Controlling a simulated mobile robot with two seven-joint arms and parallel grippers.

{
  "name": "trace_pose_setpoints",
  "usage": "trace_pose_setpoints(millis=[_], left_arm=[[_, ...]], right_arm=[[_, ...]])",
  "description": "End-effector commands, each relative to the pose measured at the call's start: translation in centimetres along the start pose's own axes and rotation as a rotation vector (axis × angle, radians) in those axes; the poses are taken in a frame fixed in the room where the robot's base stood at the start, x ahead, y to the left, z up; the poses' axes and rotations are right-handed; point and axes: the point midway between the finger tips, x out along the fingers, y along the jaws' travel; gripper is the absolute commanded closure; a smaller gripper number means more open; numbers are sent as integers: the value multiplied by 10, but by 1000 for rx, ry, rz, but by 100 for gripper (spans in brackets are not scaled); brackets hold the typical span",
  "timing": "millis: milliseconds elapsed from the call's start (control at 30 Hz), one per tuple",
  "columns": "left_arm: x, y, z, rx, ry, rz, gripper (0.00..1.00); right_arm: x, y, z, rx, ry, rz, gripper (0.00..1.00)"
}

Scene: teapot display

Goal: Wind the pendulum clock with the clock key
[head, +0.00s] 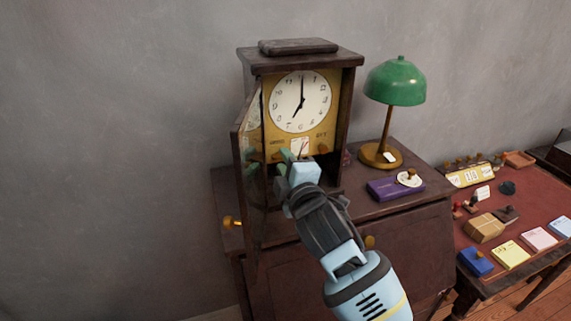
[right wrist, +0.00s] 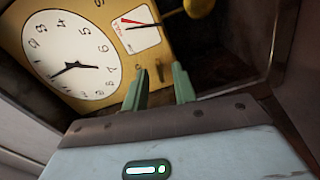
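The pendulum clock (head: 302,100) stands on a dark wooden cabinet, with its glass door (head: 247,165) swung open to the left. Its white dial (head: 300,101) reads about seven, and a small gauge with a red mark (right wrist: 138,29) sits below the dial. My right gripper (head: 291,162) is at the lower part of the clock front, inside the open door. In the right wrist view its two green fingers (right wrist: 160,85) are apart, with no held object clear between them. A rounded yellow part (right wrist: 199,6) shows at the top edge there. I cannot identify the clock key. My left gripper is out of view.
A green lamp (head: 395,82) and a purple box (head: 397,187) stand on the cabinet (head: 425,178) right of the clock. A lower desk (head: 540,198) at the right holds stamps, a parcel and note pads. The open door closely borders my gripper on the left.

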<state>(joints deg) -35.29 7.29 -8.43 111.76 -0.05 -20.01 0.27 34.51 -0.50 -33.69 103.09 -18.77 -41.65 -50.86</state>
Motion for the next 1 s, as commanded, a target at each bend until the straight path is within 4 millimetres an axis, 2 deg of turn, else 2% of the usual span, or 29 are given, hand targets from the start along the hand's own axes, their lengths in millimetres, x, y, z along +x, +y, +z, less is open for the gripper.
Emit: trace_pose_setpoints(millis=[167, 400, 600, 1000], left_arm=[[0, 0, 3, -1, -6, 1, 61], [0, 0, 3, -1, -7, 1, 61], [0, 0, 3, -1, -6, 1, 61], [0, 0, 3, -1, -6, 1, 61]], right_arm=[[-15, -2, 0, 0, 0, -1, 73], [-50, -1, 0, 0, 1, 0, 73], [-71, 0, 0, 0, 1, 0, 73], [-77, 0, 0, 0, 0, -1, 73]])
